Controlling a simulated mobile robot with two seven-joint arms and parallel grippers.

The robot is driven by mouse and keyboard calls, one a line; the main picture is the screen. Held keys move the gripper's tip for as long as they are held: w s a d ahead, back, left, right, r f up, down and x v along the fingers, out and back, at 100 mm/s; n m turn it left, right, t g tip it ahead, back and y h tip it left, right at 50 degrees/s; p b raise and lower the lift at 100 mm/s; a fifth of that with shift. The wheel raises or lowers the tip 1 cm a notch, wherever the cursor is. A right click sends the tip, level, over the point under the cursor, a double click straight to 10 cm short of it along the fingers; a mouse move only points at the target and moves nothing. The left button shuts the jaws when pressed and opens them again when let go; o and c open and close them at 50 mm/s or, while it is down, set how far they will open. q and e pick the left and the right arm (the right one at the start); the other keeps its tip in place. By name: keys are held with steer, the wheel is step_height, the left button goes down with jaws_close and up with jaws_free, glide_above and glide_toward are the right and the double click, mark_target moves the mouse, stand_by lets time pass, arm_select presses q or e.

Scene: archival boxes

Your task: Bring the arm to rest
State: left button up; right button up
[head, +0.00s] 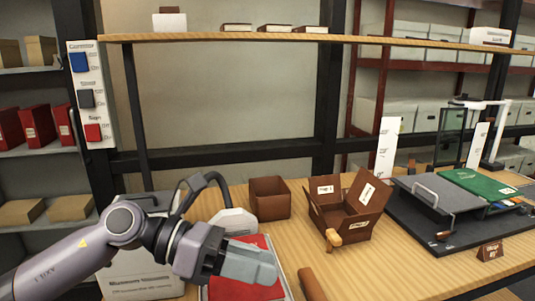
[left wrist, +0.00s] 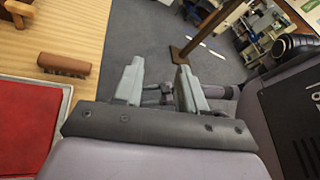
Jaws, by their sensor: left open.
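My left arm comes in from the left in the head view, and my left gripper (head: 255,264) hangs over the front of the wooden table, above a red panel (head: 245,291) with a pale border. In the left wrist view, the two grey fingers of my left gripper (left wrist: 158,84) stand apart with nothing held between them. Below and beyond them are the grey floor and parts of my own body. The red panel (left wrist: 28,125) lies to the left there. My right gripper is in neither view.
A brown brush-like block (head: 311,285) lies near the gripper. Behind stand a brown open box (head: 270,200) and a labelled box with raised flaps (head: 341,222). A dark board with a grey sloped stand (head: 437,193) and a green folder (head: 480,184) fills the right. A shelf (head: 300,38) spans above.

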arm_select(q)
step_height(320, 180, up, 6)
steer(key=w+n+t+h, duration=0.2)
steer(key=n+t+h, duration=0.3)
steer(key=n+t, duration=0.95)
steer(key=w+a+f+n+t+y, duration=0.25)
steer(key=a+n+t+y, duration=0.3)
steer(key=n, duration=0.75)
steer(key=s+a+f+n+g+y, duration=0.1)
steer(key=a+f+n+g+y, duration=0.1)
steer(key=a+f+n+y, duration=0.4)
steer(key=s+a+f+n+g+y, duration=0.1)
steer(key=s+a+f+n+y, duration=0.1)
steer(key=a+f+n+y, duration=0.4)
steer(key=s+a+f+n+g+y, duration=0.1)
steer(key=s+a+f+n+g, duration=0.1)
steer(key=s+f+n+g, duration=0.6)
steer(key=s+a+f+n+g+y, duration=0.15)
steer(key=s+f+g, duration=0.35)
steer(key=s+f, duration=0.8)
steer(key=w+d+f+m+t+h+p, duration=0.1)
steer(key=w+d+f+t+h+p, duration=0.1)
steer(key=w+f+t, duration=0.2)
steer(key=shift+w+d+f+t+p, duration=0.2)
steer(key=shift+w+f+t+p, duration=0.4)
steer(key=shift+t, duration=1)
steer(key=shift+w+r, duration=0.15)
steer(key=shift+r, duration=0.05)
